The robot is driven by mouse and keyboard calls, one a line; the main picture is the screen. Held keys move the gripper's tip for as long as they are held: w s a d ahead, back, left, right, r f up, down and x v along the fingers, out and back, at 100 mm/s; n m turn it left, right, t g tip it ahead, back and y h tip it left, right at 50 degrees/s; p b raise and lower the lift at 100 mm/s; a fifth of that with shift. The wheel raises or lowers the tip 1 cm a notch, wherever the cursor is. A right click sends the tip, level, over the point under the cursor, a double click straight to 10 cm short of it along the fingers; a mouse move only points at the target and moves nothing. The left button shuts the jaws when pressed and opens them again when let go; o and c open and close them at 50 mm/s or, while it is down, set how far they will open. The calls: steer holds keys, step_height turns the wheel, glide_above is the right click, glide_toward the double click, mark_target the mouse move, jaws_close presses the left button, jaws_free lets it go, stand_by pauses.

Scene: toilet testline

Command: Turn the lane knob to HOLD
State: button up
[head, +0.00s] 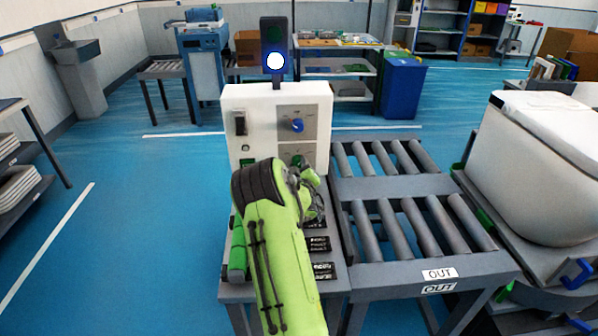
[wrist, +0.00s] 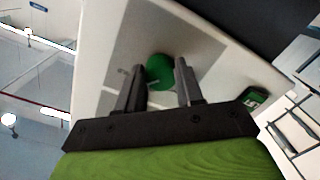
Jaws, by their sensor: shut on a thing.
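A white control box (head: 260,105) stands on a grey stand and carries a blue knob (head: 297,125) on an upper grey plate and a green knob (head: 298,161) on a lower one. The labels around them are too small to read, so I cannot tell which setting either points to. In the wrist view, my gripper (wrist: 159,72) has its two dark fingers on either side of the green knob (wrist: 160,66), shut on it. In the head view my green arm covers the lower part of the box and most of the gripper.
A signal lamp (head: 275,60) glows white-blue above the box. A black switch (head: 240,123) is at its left. Roller conveyors (head: 420,228) marked OUT lie to the right, with a white toilet (head: 545,165) beyond. Open blue floor (head: 120,190) lies left.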

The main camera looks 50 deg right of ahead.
steer(key=shift+f+m+b, duration=0.2)
steer(key=shift+m+b, duration=0.65)
steer(key=shift+m, duration=0.25)
steer(key=o, duration=1)
steer(key=shift+r, duration=0.1)
steer(key=shift+o, duration=0.2)
steer(key=b+v, duration=0.8)
steer(key=v, duration=0.7)
steer(key=shift+s+a, duration=0.25)
steer(key=shift+s, duration=0.05)
